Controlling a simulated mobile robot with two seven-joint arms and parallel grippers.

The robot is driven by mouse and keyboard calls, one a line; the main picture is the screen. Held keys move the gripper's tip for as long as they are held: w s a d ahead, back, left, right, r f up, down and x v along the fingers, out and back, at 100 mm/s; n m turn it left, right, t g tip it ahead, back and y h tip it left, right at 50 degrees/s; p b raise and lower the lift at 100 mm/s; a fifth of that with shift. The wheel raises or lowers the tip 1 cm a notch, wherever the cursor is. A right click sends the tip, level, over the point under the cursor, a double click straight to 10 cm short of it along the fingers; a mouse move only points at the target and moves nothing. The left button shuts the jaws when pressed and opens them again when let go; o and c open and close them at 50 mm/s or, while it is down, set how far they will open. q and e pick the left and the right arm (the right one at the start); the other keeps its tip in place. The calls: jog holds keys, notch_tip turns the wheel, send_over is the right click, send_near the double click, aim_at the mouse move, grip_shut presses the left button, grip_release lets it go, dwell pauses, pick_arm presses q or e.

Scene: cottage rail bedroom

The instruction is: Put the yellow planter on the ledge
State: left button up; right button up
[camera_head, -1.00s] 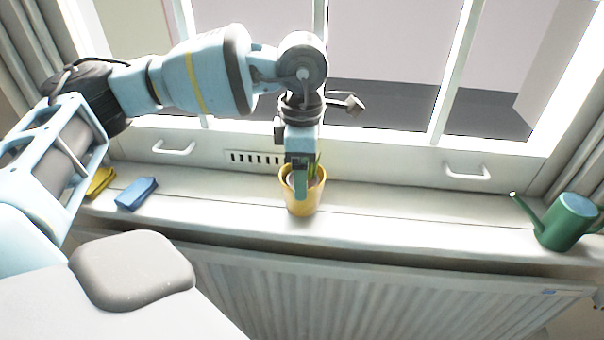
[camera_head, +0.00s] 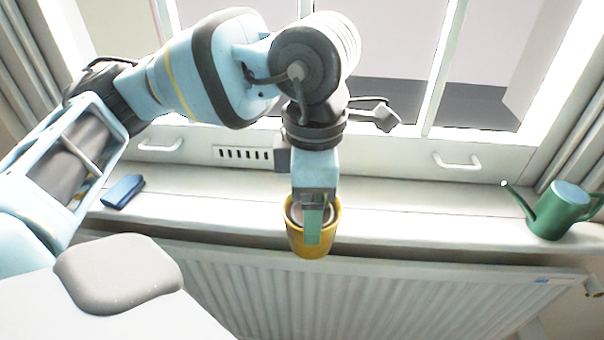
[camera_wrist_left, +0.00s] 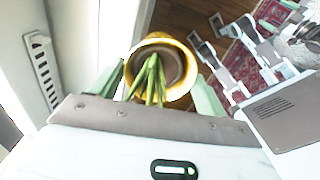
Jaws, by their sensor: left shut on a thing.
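The yellow planter (camera_head: 298,242) is held by my left gripper (camera_head: 314,222), whose fingers are shut on its rim. In the head view the planter overlaps the front edge of the white window ledge (camera_head: 420,207) and the radiator top. The left wrist view shows the planter (camera_wrist_left: 186,92) between the fingers, with green stems (camera_wrist_left: 150,80) rising from it and wooden floor beyond its rim. It appears raised, out at or past the ledge's front edge. The planter's underside is hidden. My right gripper is in neither current view.
A blue block-like item (camera_head: 123,191) lies on the ledge at the left. A green watering can (camera_head: 561,212) stands at the right end. A white radiator (camera_head: 400,295) is below the ledge. The ledge between planter and can is clear.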

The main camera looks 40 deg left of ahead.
aim_at(316, 253)
pick_arm(q)
jog(key=shift+s+d+r, duration=0.2)
jog(key=shift+s+d, duration=0.8)
jog(key=shift+d, duration=0.2)
